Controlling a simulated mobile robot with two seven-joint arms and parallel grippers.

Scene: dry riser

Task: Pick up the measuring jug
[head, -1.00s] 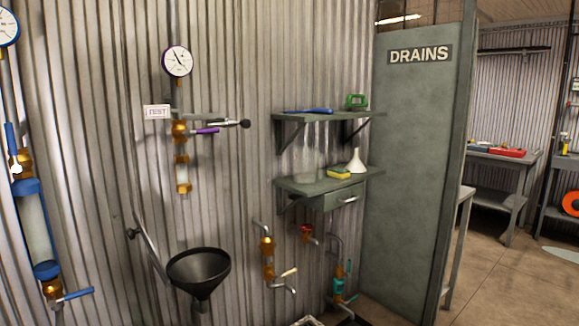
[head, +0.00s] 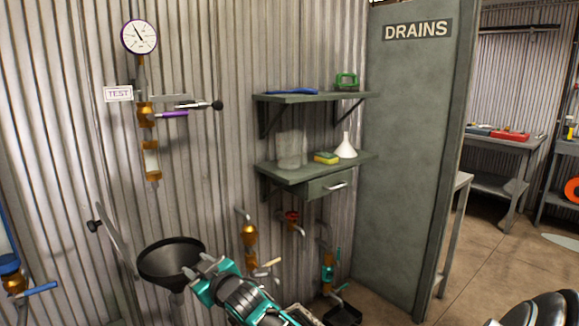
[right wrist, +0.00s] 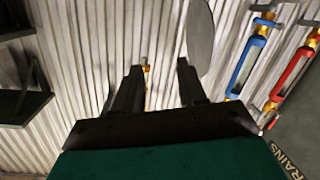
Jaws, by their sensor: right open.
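The measuring jug (head: 291,148) is a clear, see-through vessel standing upright on the left part of the lower wall shelf (head: 290,172). My right gripper (head: 207,266) is low in the head view, in front of the black funnel's right edge. It is below and to the left of the jug, well apart from it. In the right wrist view its two dark fingers (right wrist: 158,78) stand apart with nothing between them. I cannot make out the jug in that view. My left gripper is not in view.
A yellow sponge (head: 326,158) and a white funnel (head: 346,147) stand right of the jug. The upper shelf (head: 310,97) hangs above it, with a blue tool and green item. Valves (head: 249,233) are below. A grey DRAINS panel (head: 405,150) stands right.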

